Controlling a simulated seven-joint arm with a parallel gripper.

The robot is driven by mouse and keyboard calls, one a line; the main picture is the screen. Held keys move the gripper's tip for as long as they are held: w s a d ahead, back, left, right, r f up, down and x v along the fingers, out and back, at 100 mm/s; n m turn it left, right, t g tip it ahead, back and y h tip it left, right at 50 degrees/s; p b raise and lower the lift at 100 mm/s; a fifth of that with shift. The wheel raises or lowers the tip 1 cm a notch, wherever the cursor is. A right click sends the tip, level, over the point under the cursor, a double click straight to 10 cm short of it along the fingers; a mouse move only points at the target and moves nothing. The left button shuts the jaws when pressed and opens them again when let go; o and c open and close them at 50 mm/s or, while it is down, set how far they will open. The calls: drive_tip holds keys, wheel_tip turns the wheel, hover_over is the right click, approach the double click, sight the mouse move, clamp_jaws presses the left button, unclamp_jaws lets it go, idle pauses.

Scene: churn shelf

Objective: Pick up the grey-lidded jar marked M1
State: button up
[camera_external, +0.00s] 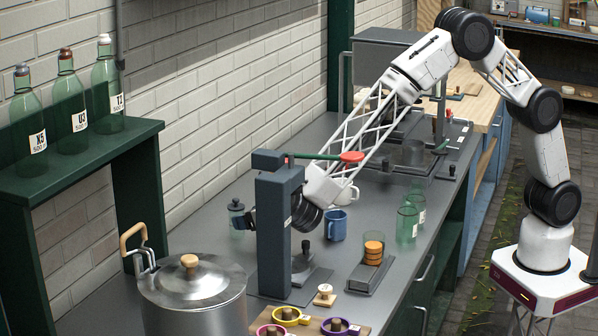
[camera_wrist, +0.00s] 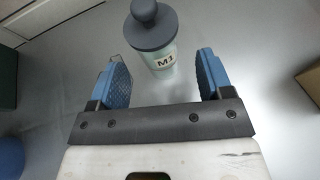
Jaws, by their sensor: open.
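The jar marked M1 (camera_wrist: 157,35) stands upright on the grey counter in the wrist view, with a grey lid topped by a round knob. Its label faces my gripper. My gripper (camera_wrist: 165,78) is open, with one blue-padded finger on each side, and the jar stands just ahead of the gap between them. In the external view a small jar with a dark grey lid (camera_external: 236,212) stands on the counter near the wall; its label is not readable there. In that view my gripper is largely hidden behind the dark upright press.
The dark upright press (camera_external: 277,235) stands right in front of my wrist. A blue mug (camera_external: 336,225) and a white mug (camera_external: 347,195) stand to its right. A large steel pot (camera_external: 193,290) is at the front. Green glasses (camera_external: 406,228) stand near the counter's right edge.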

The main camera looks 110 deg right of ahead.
sight(239, 207)
drive_tip(key=shift+x, duration=2.4)
drive_tip(key=shift+w+r, duration=0.1)
drive_tip(key=c, duration=1.1)
drive_tip(key=shift+r, duration=0.15)
drive_tip(key=shift+r, duration=1.5)
drive_tip(key=shift+s+a+r, duration=0.1)
drive_tip(key=shift+s+r, duration=0.05)
drive_tip(key=shift+s, duration=0.1)
drive_tip(key=s+a, duration=0.1)
drive_tip(key=s, duration=0.4)
drive_tip(key=s+a+r, duration=0.1)
drive_tip(key=s, duration=0.4)
drive_tip(key=s+a, duration=0.1)
drive_tip(key=s, duration=0.4)
drive_tip(key=shift+a+r, duration=0.2)
drive_tip(key=shift+a, duration=0.05)
